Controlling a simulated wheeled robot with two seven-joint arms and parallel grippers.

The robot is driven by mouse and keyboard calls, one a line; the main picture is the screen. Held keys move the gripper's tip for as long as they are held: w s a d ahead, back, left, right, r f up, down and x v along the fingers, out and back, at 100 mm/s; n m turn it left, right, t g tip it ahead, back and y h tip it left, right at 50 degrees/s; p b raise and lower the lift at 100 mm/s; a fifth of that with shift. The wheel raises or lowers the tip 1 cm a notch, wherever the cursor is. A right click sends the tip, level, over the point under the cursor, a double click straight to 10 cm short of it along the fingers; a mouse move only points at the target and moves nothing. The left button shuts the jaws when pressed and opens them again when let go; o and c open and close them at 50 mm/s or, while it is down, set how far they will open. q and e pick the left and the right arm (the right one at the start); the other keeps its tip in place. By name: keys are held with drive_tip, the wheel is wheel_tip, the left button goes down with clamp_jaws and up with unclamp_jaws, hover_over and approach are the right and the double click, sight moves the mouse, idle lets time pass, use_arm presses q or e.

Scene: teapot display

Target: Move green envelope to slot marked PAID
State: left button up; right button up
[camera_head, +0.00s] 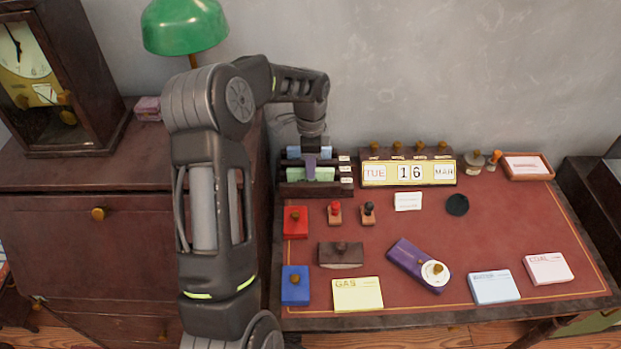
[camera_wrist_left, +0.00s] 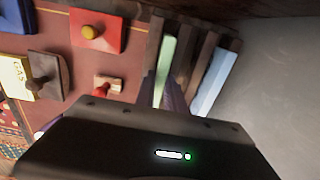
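The green envelope (camera_head: 325,174) stands in a dark wooden letter rack (camera_head: 318,190) at the table's back left. The rack's small white tags are too small to read, so I cannot tell which slot is PAID. My left gripper (camera_head: 310,167) points down at the rack, over the middle of the green envelope. In the left wrist view the green envelope (camera_wrist_left: 166,62) runs down between the dark fingers. Whether they press on it is unclear. My right gripper is out of view.
A calendar (camera_head: 408,173) stands right of the rack. Stamps (camera_head: 335,214), a red pad (camera_head: 295,222) and a blue pad (camera_head: 295,286) are in front. Yellow GAS cards (camera_head: 357,294) lie nearer. A green lamp (camera_head: 184,27) is behind my left arm.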

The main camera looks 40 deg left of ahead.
use_arm(q)
clamp_jaws()
drive_tip(key=shift+r, duration=0.1)
wheel_tip(320, 180, up, 10)
drive_tip(key=b, duration=0.1)
idle(0.6)
idle(0.4)
drive_tip(key=w+a+p, duration=0.2)
drive_tip(key=w+p, duration=0.1)
drive_tip(key=shift+a, duration=0.4)
